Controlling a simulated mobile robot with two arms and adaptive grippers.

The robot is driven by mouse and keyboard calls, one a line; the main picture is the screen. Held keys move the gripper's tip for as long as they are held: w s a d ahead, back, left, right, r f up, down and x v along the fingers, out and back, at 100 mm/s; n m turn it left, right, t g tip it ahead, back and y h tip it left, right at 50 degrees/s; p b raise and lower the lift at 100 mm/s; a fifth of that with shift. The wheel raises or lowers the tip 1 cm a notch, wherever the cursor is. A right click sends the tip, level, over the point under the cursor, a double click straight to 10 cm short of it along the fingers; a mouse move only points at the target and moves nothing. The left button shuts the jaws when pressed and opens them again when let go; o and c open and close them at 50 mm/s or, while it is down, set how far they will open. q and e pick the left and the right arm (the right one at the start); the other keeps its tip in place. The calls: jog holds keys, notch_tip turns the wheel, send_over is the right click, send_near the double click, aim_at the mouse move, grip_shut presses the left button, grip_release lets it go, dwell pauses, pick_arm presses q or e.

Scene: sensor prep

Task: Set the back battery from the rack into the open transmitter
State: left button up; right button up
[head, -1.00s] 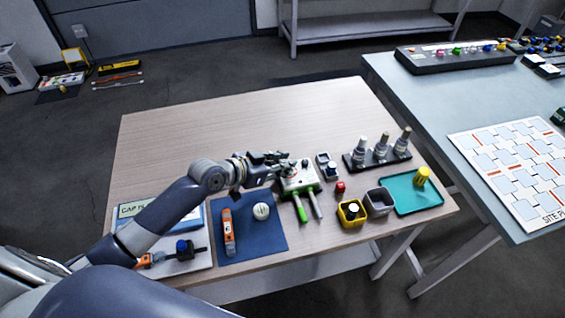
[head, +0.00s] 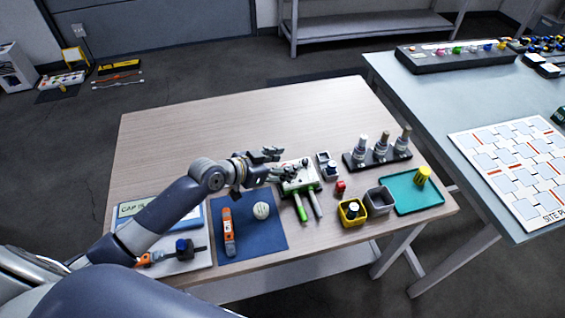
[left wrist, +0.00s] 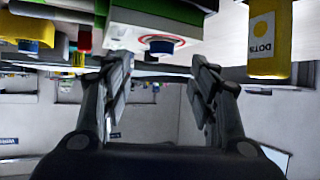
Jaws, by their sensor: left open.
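My left gripper (head: 278,163) is open above the middle of the wooden table, beside a white and green device (head: 300,184) with two green-grey handles. In the left wrist view my open, empty jaws (left wrist: 163,64) point towards the white body, where a round blue part (left wrist: 160,47) sits in a red ring. A black rack (head: 380,162) with three upright silver cylinders stands to the right. A small grey two-part holder (head: 326,160) stands between device and rack. I cannot tell which of these are the battery and the open transmitter. My right gripper is not in view.
A blue mat (head: 268,238) holds an orange tool (head: 228,234) and a white ball (head: 261,210). A yellow cup (head: 352,213), grey bin (head: 379,201), red piece (head: 340,188) and teal tray (head: 405,197) stand at the front right. The table's back left is clear.

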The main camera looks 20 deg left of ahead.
pick_arm(q)
jog(key=shift+r+p, duration=0.7)
dwell(0.3)
notch_tip(320, 180, up, 6)
jog(key=p, duration=0.5)
jog(key=shift+f, duration=0.1)
dwell(0.6)
